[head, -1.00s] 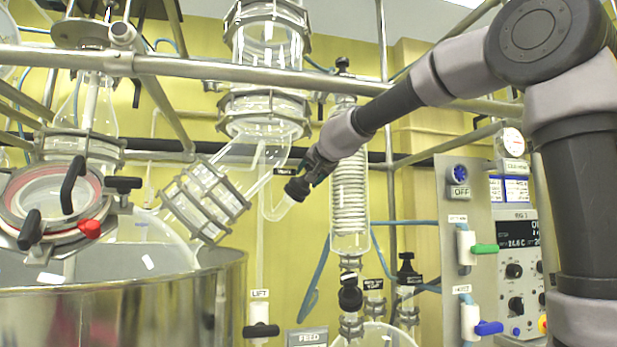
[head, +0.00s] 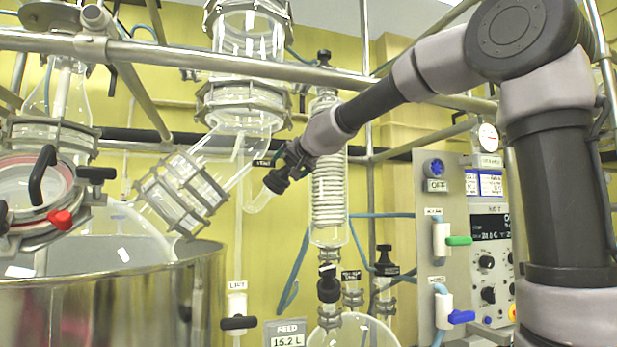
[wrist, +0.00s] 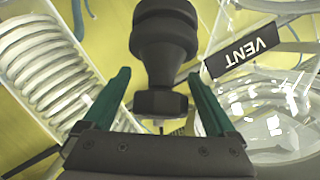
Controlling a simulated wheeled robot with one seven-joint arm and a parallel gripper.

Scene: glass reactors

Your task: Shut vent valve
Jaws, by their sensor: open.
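The vent valve has a black knob (head: 275,182) on a glass side arm below the upper glass column. In the wrist view the black knob (wrist: 163,40) is large, with a wide round head and a narrower nut-like part nearer me. A black VENT label (wrist: 246,58) is to its right, and it also shows small in the head view (head: 262,162). My gripper (wrist: 158,80) is open, with one green finger on each side of the narrower part. Gaps show between the fingers and the knob. In the head view my gripper (head: 290,160) is just up and right of the knob.
A coiled glass condenser (head: 328,190) stands close behind my gripper. A LIFT valve (head: 238,322), a control panel (head: 452,220) with green and blue valve handles, and a steel vessel (head: 120,300) are lower down.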

